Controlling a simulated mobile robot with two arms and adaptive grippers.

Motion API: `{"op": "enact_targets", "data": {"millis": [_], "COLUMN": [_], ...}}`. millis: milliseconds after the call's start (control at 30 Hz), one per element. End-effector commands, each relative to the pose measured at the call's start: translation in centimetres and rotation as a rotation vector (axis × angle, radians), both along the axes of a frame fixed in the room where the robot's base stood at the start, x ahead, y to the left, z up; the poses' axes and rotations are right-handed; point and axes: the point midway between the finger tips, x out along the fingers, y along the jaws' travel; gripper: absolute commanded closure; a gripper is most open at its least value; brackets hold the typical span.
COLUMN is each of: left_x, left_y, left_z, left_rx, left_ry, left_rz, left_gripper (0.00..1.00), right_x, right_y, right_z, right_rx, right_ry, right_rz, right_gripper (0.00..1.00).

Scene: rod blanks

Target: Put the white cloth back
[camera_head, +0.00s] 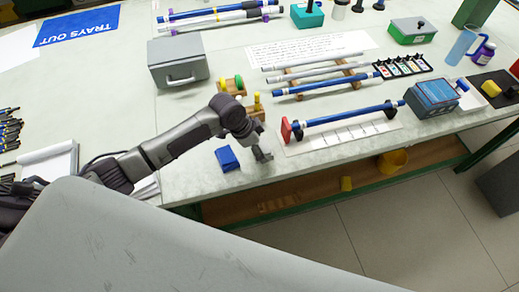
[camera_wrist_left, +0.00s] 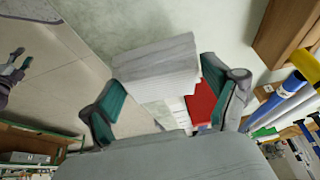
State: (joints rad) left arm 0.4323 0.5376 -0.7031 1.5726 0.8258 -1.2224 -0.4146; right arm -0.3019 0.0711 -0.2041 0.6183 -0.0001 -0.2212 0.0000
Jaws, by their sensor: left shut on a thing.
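In the left wrist view a pale, layered, folded white cloth (camera_wrist_left: 158,68) lies between the two teal finger pads of my left gripper (camera_wrist_left: 165,112). The gripper is shut on it. The pads stand wide apart, one at each side of the cloth. In the head view my left gripper (camera_head: 262,155) hangs over the front part of the bench, and the cloth cannot be made out clearly there. My right gripper is in neither view.
A folded blue item (camera_head: 228,158) lies left of the gripper. A red end block (camera_head: 286,130) and a fixture holding a blue rod (camera_head: 345,117) are to the right. A wooden stand (camera_head: 231,88) and a grey box (camera_head: 179,62) are behind. The bench front edge is close.

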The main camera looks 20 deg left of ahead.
Motion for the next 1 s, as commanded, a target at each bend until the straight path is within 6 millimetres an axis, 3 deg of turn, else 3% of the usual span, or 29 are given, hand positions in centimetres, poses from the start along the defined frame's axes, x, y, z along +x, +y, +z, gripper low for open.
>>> {"op": "enact_targets", "data": {"millis": [200, 600, 633, 700, 1000], "left_x": [-0.1, -0.1, 0.0, -0.1, -0.1], "left_y": [-0.1, -0.1, -0.1, -0.1, -0.1], "left_z": [-2.9, -3.7, -3.6, -3.6, -3.5], "left_rx": [-0.001, 0.001, 0.001, 0.001, 0.001], "left_ry": [0.003, 0.001, 0.001, 0.001, 0.001], "left_rz": [0.001, 0.0, 0.0, 0.0, 0.0], "left_gripper": [0.41, 0.41, 0.09, 0.0, 0.0], "right_x": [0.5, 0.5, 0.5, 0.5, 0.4], "right_y": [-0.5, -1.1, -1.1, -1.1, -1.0], "right_z": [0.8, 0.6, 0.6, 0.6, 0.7], "right_rx": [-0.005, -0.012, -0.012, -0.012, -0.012], "right_ry": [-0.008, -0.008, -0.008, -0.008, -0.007], "right_rz": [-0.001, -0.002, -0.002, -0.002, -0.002], "right_gripper": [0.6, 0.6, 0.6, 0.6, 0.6]}}
